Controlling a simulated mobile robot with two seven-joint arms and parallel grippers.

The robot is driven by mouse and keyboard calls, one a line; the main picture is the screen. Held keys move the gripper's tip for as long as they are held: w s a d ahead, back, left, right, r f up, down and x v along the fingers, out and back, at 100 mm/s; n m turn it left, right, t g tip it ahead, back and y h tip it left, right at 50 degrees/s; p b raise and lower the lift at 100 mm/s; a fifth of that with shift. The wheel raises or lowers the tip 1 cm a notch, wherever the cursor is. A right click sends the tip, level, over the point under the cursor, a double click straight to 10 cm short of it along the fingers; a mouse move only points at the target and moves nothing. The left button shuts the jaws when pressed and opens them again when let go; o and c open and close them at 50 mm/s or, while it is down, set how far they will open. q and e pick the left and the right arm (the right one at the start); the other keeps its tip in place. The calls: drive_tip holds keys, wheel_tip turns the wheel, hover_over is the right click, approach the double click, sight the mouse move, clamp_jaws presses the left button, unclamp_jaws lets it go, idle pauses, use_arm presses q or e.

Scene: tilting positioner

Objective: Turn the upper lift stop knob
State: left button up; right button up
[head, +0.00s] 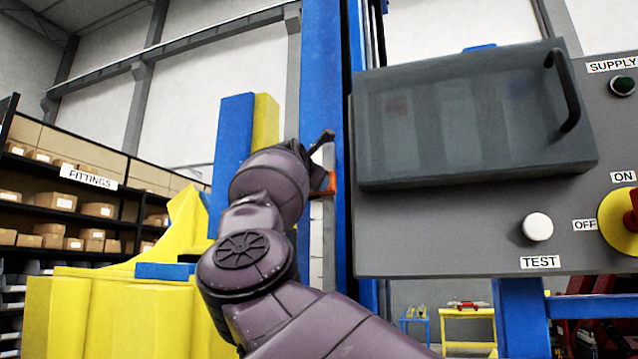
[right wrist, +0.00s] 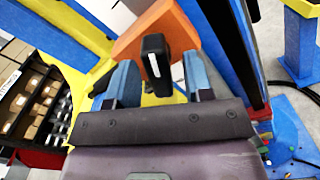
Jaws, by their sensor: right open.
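A black knob (right wrist: 154,62) with a white mark stands on an orange block (right wrist: 170,28) in the right wrist view. It is the only such knob I can make out. My right gripper (right wrist: 160,78) is open, with one blue finger on each side of the knob. Gaps show between the knob and both fingers, so it does not look gripped. In the head view, my right arm hides the knob, and only a bit of the orange block (head: 331,183) shows beside the blue column. My left gripper is in neither view.
A grey control panel (head: 450,235) with a covered box (head: 475,115), a white TEST button (head: 537,227) and a red-and-yellow switch (head: 620,220) fills the right. The blue column (head: 321,70) rises close beside my right wrist. Yellow machine parts (head: 110,310) and shelves stand left.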

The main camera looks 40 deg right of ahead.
drive_tip(key=shift+w+d, duration=0.3)
drive_tip(key=shift+d, duration=0.25)
drive_tip(key=shift+s+a, duration=0.2)
drive_tip(key=shift+c, duration=0.2)
drive_tip(key=c, duration=0.8)
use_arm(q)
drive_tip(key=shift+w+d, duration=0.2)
